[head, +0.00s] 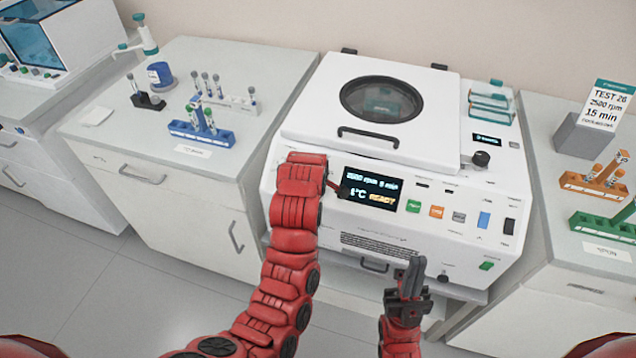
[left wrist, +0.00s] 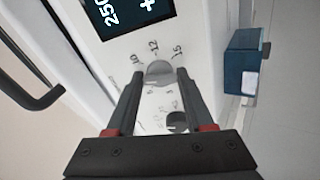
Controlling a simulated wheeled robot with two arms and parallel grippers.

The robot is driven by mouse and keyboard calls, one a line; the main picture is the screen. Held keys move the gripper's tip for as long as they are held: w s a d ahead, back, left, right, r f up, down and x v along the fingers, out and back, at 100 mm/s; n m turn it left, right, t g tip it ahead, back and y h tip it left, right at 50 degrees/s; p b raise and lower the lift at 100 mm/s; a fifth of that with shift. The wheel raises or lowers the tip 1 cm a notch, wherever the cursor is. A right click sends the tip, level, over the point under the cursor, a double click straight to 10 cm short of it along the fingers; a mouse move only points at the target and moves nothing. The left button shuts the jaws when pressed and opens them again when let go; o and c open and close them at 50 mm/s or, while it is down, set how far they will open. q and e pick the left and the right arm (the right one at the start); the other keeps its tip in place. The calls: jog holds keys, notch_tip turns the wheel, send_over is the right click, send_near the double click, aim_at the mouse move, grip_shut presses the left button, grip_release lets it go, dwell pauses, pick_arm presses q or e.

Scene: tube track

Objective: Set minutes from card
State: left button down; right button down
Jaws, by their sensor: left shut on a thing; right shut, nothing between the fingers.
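The card (head: 610,106) at the right reads TEST 26, 2500 rpm, 15 min. The white centrifuge (head: 290,200) has a display (head: 370,189) reading 2500 rpm, 5 min, 4°C, READY. My left gripper (left wrist: 157,76) is shut on a round grey dial (left wrist: 159,70) on the panel beside the display, one finger on each side. The dial's scale shows 10, 12 and 15. A second grey knob (left wrist: 177,120) is partly hidden by the gripper. In the head view my left arm hides the dial. My right gripper (head: 414,274) is shut and empty in front of the centrifuge.
The centrifuge lid (head: 430,145) is shut. Coloured buttons (head: 436,211) line the panel right of the display. Tube racks (head: 215,139) stand on the left bench, and orange (head: 590,187) and green racks on the right. The floor at left is clear.

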pick_arm(q)
jog(key=m, duration=0.1)
jog(key=m+b, duration=0.2)
jog(key=shift+f+m, duration=0.25)
jog(key=shift+m, duration=0.15)
jog(key=m+b, duration=0.1)
jog(key=m, duration=0.2)
jog(key=shift+m+t+h+b, duration=0.3)
jog(key=m+b, duration=0.1)
jog(key=m, duration=0.2)
jog(key=m+b, duration=0.2)
jog(key=m, duration=0.1)
jog(key=shift+s+a+f+m+h, duration=0.1)
jog(key=shift+a+m+h, duration=0.05)
jog(key=shift+m+h, duration=0.15)
jog(key=m+b, duration=0.1)
jog(key=m, duration=0.2)
jog(key=shift+m+b, duration=0.3)
jog(key=shift+b, duration=0.05)
jog(key=m+b, duration=0.2)
jog(key=m, duration=0.2)
jog(key=shift+a+m+h, duration=0.15)
jog(key=shift+m+h, duration=0.15)
jog(key=shift+m, duration=0.1)
jog(key=shift+m+b, duration=0.55)
jog(key=shift+m, duration=0.55)
jog(key=shift+r+m+g, duration=0.2)
jog(key=shift+m+g, duration=0.2)
jog(key=shift+m, duration=0.7)
